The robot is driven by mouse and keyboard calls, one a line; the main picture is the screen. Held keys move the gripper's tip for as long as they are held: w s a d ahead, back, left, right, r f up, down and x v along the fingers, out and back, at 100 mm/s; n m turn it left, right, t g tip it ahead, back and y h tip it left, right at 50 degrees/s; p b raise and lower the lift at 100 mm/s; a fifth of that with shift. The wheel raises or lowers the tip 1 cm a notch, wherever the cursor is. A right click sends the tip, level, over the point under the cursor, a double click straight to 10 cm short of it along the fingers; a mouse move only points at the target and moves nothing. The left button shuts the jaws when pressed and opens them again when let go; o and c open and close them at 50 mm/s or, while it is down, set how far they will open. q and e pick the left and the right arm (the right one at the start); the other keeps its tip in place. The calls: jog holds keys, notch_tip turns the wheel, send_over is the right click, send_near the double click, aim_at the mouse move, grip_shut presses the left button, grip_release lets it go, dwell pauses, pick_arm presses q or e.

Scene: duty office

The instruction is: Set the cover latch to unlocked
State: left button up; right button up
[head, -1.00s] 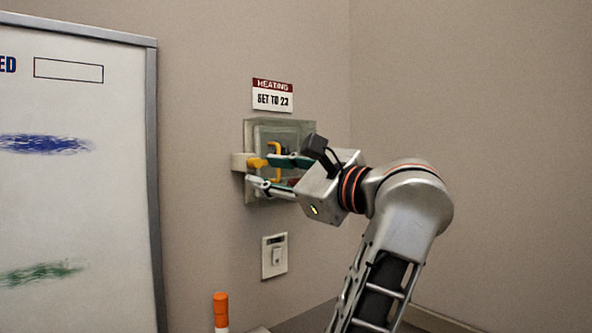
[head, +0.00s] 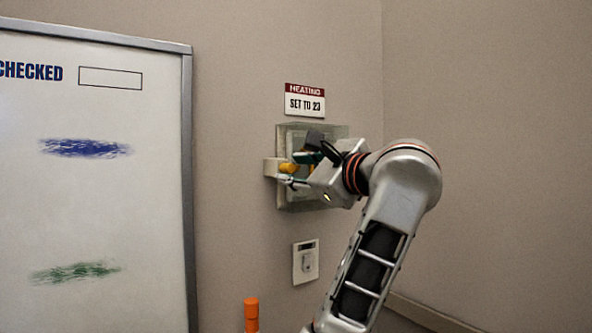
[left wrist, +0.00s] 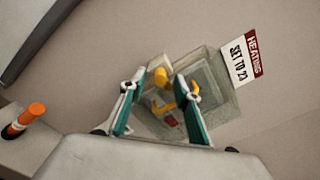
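The clear thermostat cover (head: 340,131) is a see-through box on the wall. A pale block (head: 270,167) with a yellow latch knob (head: 287,168) is at its left side. My left gripper (head: 294,170) is at that side with its fingers apart, one above and one below the knob. In the left wrist view the yellow knob (left wrist: 161,76) shows between the open fingertips (left wrist: 156,84); I cannot tell whether they touch it. A yellow handle (left wrist: 164,108) and a small red part (left wrist: 171,120) show farther along the cover. My right gripper is not in view.
A "HEATING SET TO 23" sign (head: 305,101) is above the cover. A white wall switch (head: 306,262) is below it. A whiteboard (head: 90,215) stands at left, and an orange-capped marker-like object (head: 251,312) is at the bottom. The wall at right is bare.

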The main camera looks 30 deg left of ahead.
pick_arm(q)
grip_shut()
